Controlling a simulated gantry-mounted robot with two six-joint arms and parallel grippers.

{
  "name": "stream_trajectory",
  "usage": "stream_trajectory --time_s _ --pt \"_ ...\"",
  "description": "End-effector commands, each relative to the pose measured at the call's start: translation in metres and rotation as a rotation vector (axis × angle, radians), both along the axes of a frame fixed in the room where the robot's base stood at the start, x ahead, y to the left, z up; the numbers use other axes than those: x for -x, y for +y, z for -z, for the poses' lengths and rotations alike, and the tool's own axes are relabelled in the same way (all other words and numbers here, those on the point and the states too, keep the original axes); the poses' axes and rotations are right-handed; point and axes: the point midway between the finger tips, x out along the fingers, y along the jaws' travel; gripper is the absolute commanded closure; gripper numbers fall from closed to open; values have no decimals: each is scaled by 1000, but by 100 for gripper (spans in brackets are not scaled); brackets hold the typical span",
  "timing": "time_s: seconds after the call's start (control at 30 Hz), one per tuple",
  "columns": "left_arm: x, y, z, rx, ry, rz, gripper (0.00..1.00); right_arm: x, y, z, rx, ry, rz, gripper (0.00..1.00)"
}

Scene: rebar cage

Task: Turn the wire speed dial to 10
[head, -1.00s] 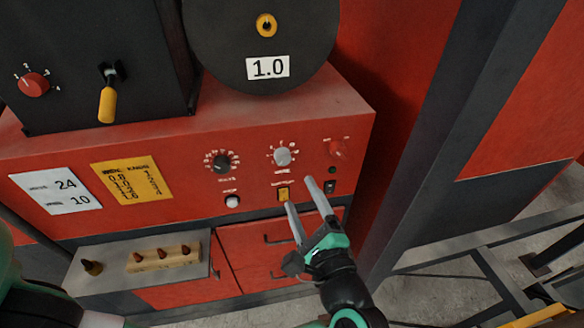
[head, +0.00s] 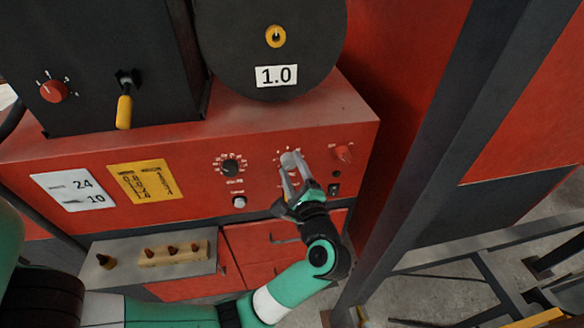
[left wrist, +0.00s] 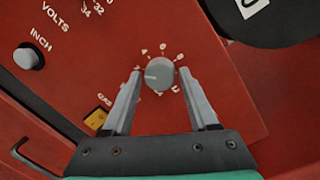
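The wire speed dial (left wrist: 159,73) is a grey round knob on the red panel, ringed by white marks. My left gripper (left wrist: 160,78) is open, with one finger on each side of the dial and a small gap showing at each side. In the head view the left gripper (head: 291,168) reaches up to the panel and partly hides the dial. My right gripper is not in view.
A black volts dial (head: 230,167) is left of the wire speed dial, and a red knob (head: 344,153) is right of it. A yellow switch (left wrist: 96,119) and a white inch button (head: 239,201) sit below. A white card (head: 72,190) reads 24 and 10.

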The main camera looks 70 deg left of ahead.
Motion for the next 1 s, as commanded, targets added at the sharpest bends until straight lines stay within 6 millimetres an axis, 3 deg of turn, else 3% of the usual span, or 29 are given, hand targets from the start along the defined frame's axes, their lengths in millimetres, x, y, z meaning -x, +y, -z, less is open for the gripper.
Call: stream_trajectory --time_s 0.07,0.3,0.67,1.0 --pt "0 0 0 0 0 0 56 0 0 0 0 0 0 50" --pt "0 0 0 0 0 0 100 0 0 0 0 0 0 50" --pt "0 0 0 -8 33 -1 100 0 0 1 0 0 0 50" --pt "0 0 1 -53 230 -1 100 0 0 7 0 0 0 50"
